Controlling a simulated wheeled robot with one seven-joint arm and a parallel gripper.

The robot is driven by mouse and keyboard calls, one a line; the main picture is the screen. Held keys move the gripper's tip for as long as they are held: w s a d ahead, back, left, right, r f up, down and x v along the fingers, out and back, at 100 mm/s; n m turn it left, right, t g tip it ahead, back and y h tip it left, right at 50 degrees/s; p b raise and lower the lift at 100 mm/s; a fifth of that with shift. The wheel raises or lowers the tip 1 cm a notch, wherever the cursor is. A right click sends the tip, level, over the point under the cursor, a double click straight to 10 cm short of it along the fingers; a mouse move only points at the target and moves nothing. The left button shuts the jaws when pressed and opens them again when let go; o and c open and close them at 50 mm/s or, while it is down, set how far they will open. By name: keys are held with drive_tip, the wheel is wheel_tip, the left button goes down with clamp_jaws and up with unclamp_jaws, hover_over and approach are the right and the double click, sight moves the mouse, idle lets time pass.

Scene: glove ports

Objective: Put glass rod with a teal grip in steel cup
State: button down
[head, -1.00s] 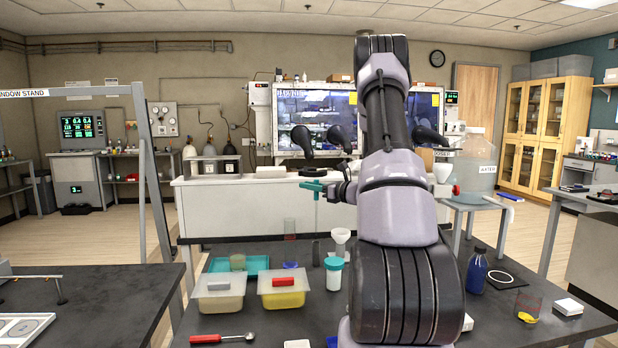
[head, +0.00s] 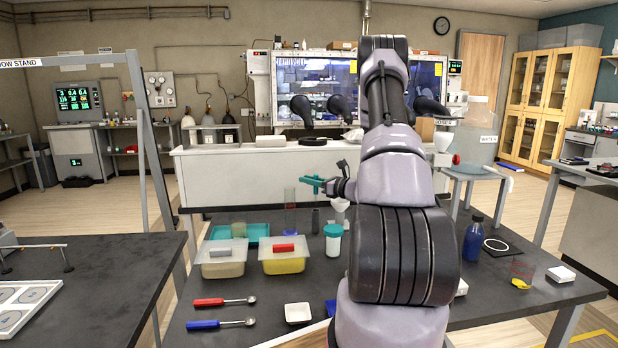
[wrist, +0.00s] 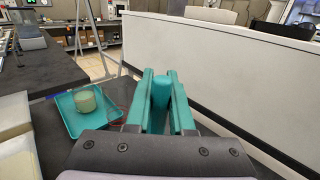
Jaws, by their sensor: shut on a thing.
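My gripper (wrist: 160,98) is shut on the teal grip (wrist: 161,90) of the glass rod, which sits between its two teal fingers in the wrist view. In the head view my gripper (head: 314,186) is above the far part of the dark table. The rod's clear shaft is too thin to make out. A narrow dark grey cylinder (head: 315,222) stands upright on the table just below my gripper. I cannot tell whether it is the steel cup, and no other steel cup is plain; my arm hides part of the table.
A teal tray (head: 257,231) with a greenish beaker (wrist: 84,99) lies at the far left of the table.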

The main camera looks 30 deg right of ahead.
drive_tip(key=c, duration=0.7)
unclamp_jaws()
drive_tip(key=v, duration=1)
